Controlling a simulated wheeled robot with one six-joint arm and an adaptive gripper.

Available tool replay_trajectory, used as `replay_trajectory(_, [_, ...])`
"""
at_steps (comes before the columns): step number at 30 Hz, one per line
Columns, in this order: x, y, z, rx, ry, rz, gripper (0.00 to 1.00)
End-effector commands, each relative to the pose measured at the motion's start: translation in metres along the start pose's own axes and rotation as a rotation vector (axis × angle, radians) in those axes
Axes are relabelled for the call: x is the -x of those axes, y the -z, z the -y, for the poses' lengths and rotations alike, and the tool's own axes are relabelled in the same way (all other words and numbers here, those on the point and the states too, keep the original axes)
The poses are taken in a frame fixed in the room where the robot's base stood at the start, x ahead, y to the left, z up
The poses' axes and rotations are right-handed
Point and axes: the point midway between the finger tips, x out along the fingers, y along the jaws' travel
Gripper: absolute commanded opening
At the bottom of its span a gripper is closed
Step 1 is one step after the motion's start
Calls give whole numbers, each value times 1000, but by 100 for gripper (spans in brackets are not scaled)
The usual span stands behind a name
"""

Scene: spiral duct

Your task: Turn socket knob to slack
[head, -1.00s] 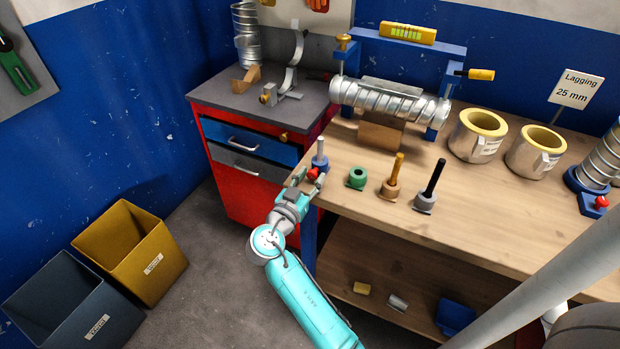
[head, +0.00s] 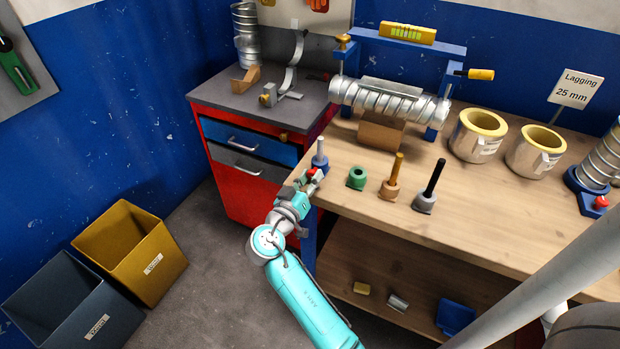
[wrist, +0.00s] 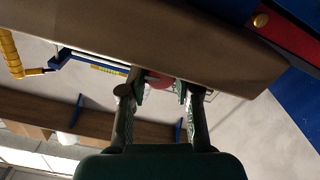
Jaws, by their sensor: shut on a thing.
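The blue socket (head: 320,163) with an upright grey pin stands at the left end of the workbench, near its front edge. Its red knob (head: 311,171) is on the side facing my arm. My gripper (head: 313,177) is at the knob, with its fingers shut on it. In the wrist view the red knob (wrist: 160,80) shows between the two fingertips of my gripper (wrist: 163,92). The fingers and the bench edge hide part of the knob, so its marking cannot be read.
A red drawer cabinet (head: 240,183) is behind left. Open floor lies left of my arm.

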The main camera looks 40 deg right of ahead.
Motion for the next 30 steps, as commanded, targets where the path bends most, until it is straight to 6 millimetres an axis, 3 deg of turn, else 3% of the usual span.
replay_trajectory(5, [0, 0, 0, -1, 1, 0, 0])
replay_trajectory(6, [0, 0, 0, -1, 1, 0, 34])
replay_trajectory(9, [0, 0, 0, -2, 1, 0, 57])
replay_trajectory(20, [3, 0, 0, -2, 1, 0, 57])
replay_trajectory(26, [28, 0, 1, -2, 5, -1, 57])
replay_trajectory(30, [57, 0, 2, -1, 6, -2, 57])
